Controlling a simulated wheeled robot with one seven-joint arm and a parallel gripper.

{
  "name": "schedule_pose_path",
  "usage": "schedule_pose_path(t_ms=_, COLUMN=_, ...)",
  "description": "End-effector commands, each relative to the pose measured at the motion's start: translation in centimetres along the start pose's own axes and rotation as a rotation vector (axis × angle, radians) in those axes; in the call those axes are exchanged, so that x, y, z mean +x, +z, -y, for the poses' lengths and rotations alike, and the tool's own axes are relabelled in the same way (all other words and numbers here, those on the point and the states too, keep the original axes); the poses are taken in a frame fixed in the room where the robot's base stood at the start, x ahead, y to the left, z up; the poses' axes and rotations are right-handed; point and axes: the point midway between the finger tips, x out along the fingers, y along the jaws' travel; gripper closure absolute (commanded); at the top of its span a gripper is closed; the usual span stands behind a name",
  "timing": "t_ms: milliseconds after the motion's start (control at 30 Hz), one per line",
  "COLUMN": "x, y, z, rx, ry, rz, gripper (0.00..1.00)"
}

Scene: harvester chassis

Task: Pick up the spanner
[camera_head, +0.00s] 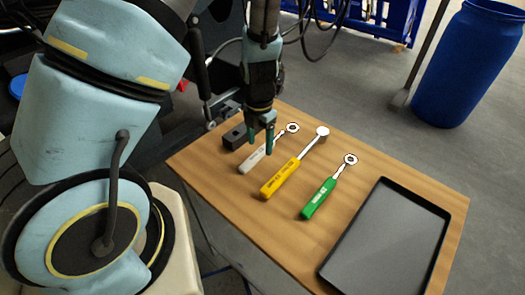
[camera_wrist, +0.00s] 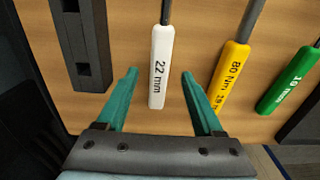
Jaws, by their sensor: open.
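A white-handled spanner (camera_head: 253,159) marked "22 mm" lies on the wooden table with its ring head toward the back. In the wrist view its white handle (camera_wrist: 160,65) reaches between my fingertips. My gripper (camera_head: 261,138) points down, open and empty, over this handle; I cannot tell the exact height gap.
A dark block with holes (camera_head: 237,135) sits just left of the white spanner, also in the wrist view (camera_wrist: 82,45). A dark grey tray (camera_head: 385,245) lies at the table's right. The wooden table (camera_head: 225,180) has clear room at its front left. A blue barrel (camera_head: 465,65) stands beyond.

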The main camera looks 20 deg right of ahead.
Motion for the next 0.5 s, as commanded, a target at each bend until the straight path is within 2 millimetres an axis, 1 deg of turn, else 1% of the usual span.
schedule_pose_path(t_ms=100, x=1.7, y=0.0, z=-0.1, rx=-0.003, ry=-0.001, rz=-0.002, gripper=0.31)
schedule_pose_path(t_ms=200, x=2.7, y=0.0, z=-0.1, rx=-0.001, ry=-0.001, rz=0.000, gripper=0.31)
schedule_pose_path(t_ms=300, x=3.1, y=0.1, z=0.0, rx=0.000, ry=-0.001, rz=0.001, gripper=0.31)
schedule_pose_path(t_ms=500, x=3.1, y=0.1, z=0.0, rx=0.001, ry=0.000, rz=0.001, gripper=0.32)
